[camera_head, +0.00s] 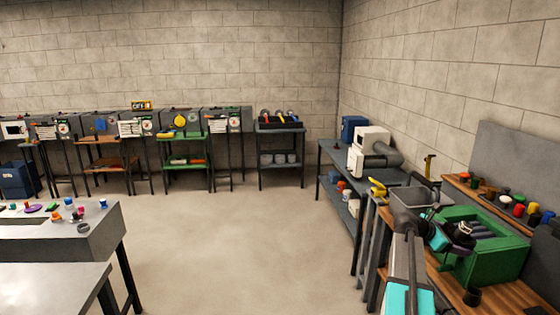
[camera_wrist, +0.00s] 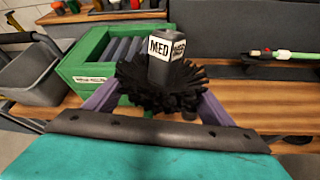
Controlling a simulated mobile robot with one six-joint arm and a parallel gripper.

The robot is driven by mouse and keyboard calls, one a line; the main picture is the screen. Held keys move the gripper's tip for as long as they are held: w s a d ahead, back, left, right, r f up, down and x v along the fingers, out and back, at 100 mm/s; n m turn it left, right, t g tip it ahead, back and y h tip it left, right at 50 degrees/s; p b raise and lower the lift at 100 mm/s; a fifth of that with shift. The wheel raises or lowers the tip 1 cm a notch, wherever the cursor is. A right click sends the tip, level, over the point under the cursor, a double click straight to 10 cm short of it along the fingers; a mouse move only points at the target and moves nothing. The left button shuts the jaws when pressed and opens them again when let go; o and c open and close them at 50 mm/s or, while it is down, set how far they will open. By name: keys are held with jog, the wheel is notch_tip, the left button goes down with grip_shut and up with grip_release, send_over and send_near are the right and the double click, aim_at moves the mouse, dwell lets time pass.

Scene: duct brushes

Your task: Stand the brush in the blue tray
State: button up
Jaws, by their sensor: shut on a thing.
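A black bristle brush (camera_wrist: 150,94) sits between the two purple fingers of my gripper (camera_wrist: 160,102) in the wrist view. A dark block marked MED (camera_wrist: 160,68) rises from the middle of its bristles. My gripper is shut on the brush; the bristles hide the exact contact. In the head view my gripper (camera_head: 458,234) and the dark brush (camera_head: 464,229) are over or beside a green crate (camera_head: 478,266) on the wooden bench. The crate (camera_wrist: 82,42) lies behind and left of the brush in the wrist view. I cannot make out a blue tray for certain.
A grey bin (camera_head: 414,196) stands left of the crate. Bottles and small parts (camera_head: 520,209) line the back shelf. A dark cup (camera_head: 472,295) stands on the bench in front of the crate. A green and red tool (camera_wrist: 285,56) lies at right in the wrist view.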

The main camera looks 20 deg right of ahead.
dwell(0.4)
jog(key=w+a+r+n+t, duration=0.2)
jog(key=w+a+n+t, duration=0.1)
jog(key=w+a, duration=1.05)
jog(key=w+a+r+n+t, duration=0.2)
jog(key=w+a+n+t, duration=0.15)
jog(key=w+a, duration=0.95)
jog(key=w+a+r+n+t+y, duration=0.1)
jog(key=a+n+y, duration=0.3)
jog(key=a, duration=0.9)
jog(key=w+a+r+n+t+y, duration=0.1)
jog(key=a+r+n+t+y, duration=0.2)
jog(key=a, duration=1.1)
jog(key=w+a+r+n+t+y, duration=0.1)
jog(key=a+n+t+y, duration=0.3)
jog(key=a, duration=1)
jog(key=shift+a+r+n+y, duration=0.15)
jog(key=shift+r+n+y, duration=0.5)
jog(key=shift+n+y, duration=0.35)
jog(key=shift+w, duration=0.1)
